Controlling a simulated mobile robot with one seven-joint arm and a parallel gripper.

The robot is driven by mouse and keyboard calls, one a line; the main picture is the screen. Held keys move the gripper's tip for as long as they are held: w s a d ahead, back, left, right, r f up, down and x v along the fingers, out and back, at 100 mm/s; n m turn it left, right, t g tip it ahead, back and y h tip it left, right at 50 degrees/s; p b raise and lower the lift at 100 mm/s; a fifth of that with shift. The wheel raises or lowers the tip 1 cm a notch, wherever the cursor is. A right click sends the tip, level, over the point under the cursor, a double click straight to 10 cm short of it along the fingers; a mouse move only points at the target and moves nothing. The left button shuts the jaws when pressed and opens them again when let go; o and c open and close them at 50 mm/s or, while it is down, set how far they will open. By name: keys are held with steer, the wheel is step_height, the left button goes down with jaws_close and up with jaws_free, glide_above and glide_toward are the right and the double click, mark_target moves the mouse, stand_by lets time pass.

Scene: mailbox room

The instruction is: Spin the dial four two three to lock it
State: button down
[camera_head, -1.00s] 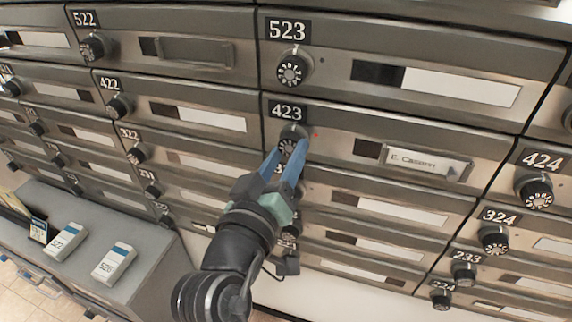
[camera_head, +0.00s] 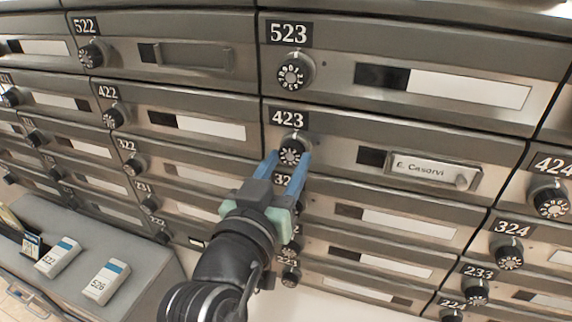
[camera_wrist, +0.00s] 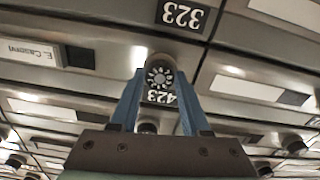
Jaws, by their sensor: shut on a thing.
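The dial of box 423 (camera_head: 291,149) is a round black knob with white numerals, just below the "423" label (camera_head: 288,117). My gripper (camera_head: 289,158) has its two blue fingers on either side of this dial, shut on it. In the wrist view the picture is upside down; the dial (camera_wrist: 160,77) sits between the fingertips (camera_wrist: 160,80). The number the dial points to is too small to read. The box 423 door (camera_head: 335,150) looks flush with its neighbours, with a name card (camera_head: 425,171) in its holder.
Other dials stand close by: 523 (camera_head: 294,72) above, 422 (camera_head: 113,117) to the left, 424 (camera_head: 548,200) to the right. My arm covers part of the dials below. A grey counter (camera_head: 130,262) with white boxes (camera_head: 107,281) is at lower left.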

steer(key=shift+c, duration=1.9)
jaws_free()
steer(key=v, duration=1.3)
steer(key=shift+w, duration=0.1)
steer(key=w+d+r+t+y, duration=0.15)
steer(key=w+r+t, duration=0.25)
steer(key=r, duration=0.8)
steer(key=s+d+r+n+t+y+p, duration=0.1)
steer(key=s+r+t+y+p, duration=0.1)
steer(key=r+p, duration=1.2)
steer(key=s+d+r+n+t+y+p, duration=0.1)
steer(key=r+p, duration=1.3)
steer(key=r, duration=1.8)
steer(key=s+t+y, duration=0.1)
steer(key=s+t, duration=0.1)
steer(key=t, duration=0.1)
steer(key=shift+s+d+r, duration=0.15)
steer(key=shift+d+r, duration=0.2)
steer(key=shift+d, duration=0.05)
